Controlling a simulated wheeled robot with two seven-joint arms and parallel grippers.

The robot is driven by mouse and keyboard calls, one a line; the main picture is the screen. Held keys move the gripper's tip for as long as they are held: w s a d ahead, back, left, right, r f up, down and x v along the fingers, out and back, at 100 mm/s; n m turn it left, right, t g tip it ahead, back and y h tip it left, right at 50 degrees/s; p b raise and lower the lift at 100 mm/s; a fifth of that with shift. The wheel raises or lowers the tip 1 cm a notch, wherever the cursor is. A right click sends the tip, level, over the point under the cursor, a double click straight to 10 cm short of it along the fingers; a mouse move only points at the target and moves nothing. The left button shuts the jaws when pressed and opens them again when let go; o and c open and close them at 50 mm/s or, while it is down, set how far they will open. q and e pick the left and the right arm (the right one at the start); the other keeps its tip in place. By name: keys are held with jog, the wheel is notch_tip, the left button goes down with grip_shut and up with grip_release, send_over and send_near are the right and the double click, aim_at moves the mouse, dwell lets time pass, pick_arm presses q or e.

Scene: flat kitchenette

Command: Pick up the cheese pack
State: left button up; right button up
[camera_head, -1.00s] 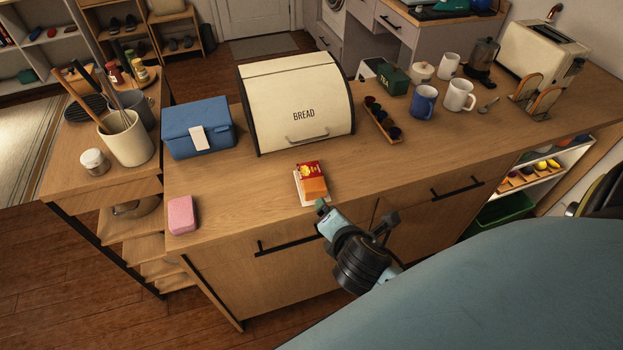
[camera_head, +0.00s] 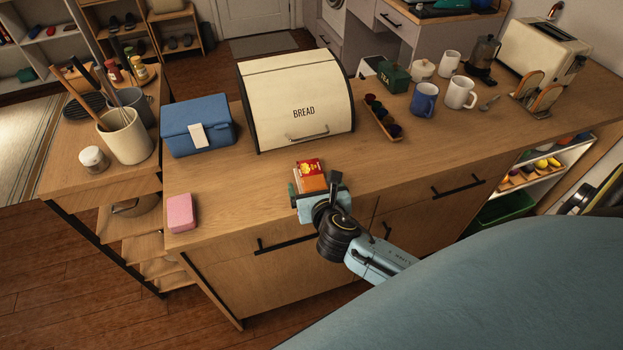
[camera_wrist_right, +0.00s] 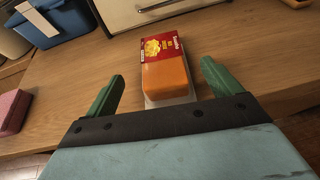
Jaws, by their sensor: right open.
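The cheese pack (camera_head: 311,175) is an orange block with a red and yellow label at its far end. It lies on a small white base on the counter, in front of the bread box. My right gripper (camera_head: 314,189) is at the pack's near end, which it partly hides in the head view. In the right wrist view the cheese pack (camera_wrist_right: 166,70) lies ahead of and between the green fingers of my right gripper (camera_wrist_right: 163,80). The fingers are wide open, with space on both sides of the pack. My left gripper is not in view.
The cream bread box (camera_head: 297,100) stands behind the pack. A blue box (camera_head: 190,128) is to the left, and a pink block (camera_head: 181,213) lies near the front left corner. Mugs (camera_head: 425,98) stand to the right. The counter right of the pack is clear.

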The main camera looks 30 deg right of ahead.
aim_at(314, 180)
jog(key=x, duration=0.5)
jog(key=shift+w+d+f+b, duration=0.1)
jog(key=shift+w+d+b, duration=0.15)
jog(key=shift+d+b, duration=0.05)
jog(key=c, duration=1.3)
